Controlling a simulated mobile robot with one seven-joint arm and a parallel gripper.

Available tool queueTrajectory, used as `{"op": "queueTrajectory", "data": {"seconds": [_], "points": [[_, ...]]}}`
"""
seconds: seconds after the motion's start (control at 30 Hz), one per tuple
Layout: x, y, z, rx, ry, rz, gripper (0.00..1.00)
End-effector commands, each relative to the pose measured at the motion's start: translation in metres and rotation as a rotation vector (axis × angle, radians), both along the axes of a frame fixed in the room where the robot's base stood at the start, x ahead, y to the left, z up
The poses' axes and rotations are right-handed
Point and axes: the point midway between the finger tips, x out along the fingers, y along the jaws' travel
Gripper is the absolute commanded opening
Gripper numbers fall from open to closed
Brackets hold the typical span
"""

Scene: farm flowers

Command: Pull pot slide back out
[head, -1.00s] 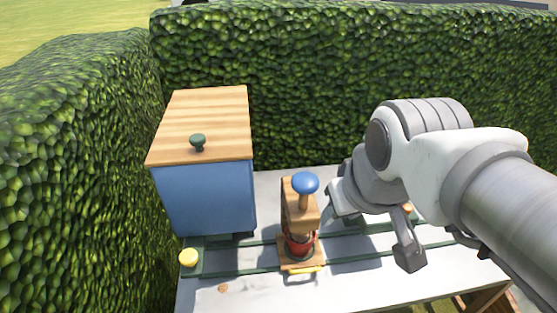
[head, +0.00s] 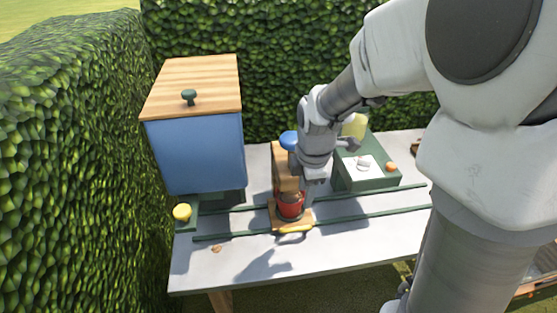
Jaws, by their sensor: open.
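The pot slide (head: 276,226) is a small wooden base on two dark green rails (head: 345,222) that run across the grey table. A red pot (head: 290,206) stands on it, with a wooden post (head: 279,166) behind and a blue knob (head: 289,139) on top. A yellow handle (head: 293,229) is at the front edge of the slide. My gripper (head: 312,190) points down just right of the pot, beside the slide. It is open; its fingers are partly hidden, and I cannot tell whether it touches the slide.
A blue box with a wooden lid (head: 195,150) stands left over the rails. A yellow button (head: 182,212) is at the rails' left end. A green stand (head: 370,178) with small items is at right. Hedges (head: 270,70) close the back and left. The table front is mostly clear.

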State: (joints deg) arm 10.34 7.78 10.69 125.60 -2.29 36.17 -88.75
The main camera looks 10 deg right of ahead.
Motion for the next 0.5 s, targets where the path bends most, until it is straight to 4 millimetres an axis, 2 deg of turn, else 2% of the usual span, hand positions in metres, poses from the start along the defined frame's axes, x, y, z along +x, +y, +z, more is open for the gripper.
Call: {"op": "queueTrajectory", "data": {"seconds": [0.17, 0.5], "points": [[0.004, 0.000, -0.024, 0.001, 0.004, 0.000, 0.47], [0.016, 0.000, -0.094, 0.000, 0.005, 0.000, 0.47]]}}
